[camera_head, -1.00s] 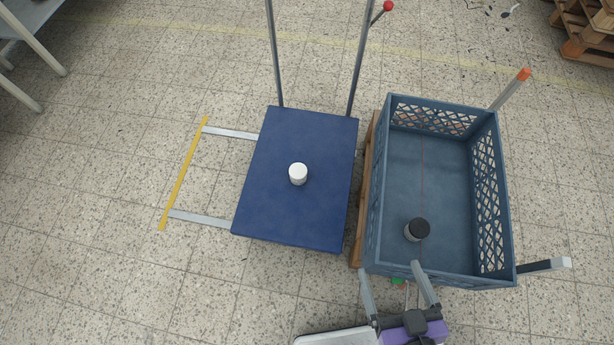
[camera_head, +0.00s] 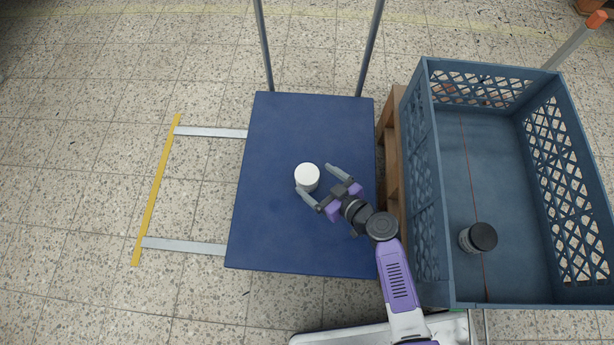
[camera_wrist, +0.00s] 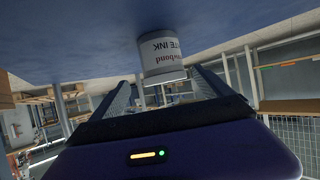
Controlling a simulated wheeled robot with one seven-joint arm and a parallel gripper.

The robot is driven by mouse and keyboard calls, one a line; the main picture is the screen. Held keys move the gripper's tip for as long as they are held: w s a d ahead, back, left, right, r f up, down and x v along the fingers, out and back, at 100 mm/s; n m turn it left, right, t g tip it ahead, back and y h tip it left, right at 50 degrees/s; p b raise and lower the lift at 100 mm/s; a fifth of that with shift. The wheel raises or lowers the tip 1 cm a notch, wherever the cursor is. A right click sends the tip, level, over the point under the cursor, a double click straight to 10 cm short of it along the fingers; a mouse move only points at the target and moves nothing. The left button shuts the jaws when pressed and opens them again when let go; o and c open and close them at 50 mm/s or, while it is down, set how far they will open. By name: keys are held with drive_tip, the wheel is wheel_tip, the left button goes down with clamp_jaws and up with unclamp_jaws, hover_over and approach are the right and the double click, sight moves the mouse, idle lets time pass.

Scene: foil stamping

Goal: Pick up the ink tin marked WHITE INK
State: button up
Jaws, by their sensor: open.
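The white ink tin (camera_head: 307,177) stands upright on the blue platform (camera_head: 270,150). In the wrist view the tin (camera_wrist: 162,55) appears upside down, just beyond the fingers, and part of its label reads "TE INK". My gripper (camera_head: 322,186) is open and low over the platform, to the lower right of the tin. Its two fingers point at the tin, with the lower-left fingertip beside its lower edge. I cannot tell whether that fingertip touches it. A dark-lidded tin (camera_head: 478,238) stands in the blue-grey crate; its label is not readable.
The crate (camera_head: 432,200) stands to the right of the platform on a wooden support (camera_head: 391,130). Two upright metal posts (camera_head: 369,50) rise at the platform's far edge. A yellow bar (camera_head: 157,190) on grey arms lies at the left. The rest of the platform is clear.

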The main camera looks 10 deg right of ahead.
sight(301, 171)
drive_tip(key=b+x, duration=0.1)
drive_tip(key=x, duration=0.2)
drive_tip(key=b+x, duration=0.1)
drive_tip(key=x, duration=0.3)
drive_tip(key=shift+a+f, duration=0.25)
drive_tip(key=shift+a, duration=0.15)
drive_tip(key=c, duration=1.8)
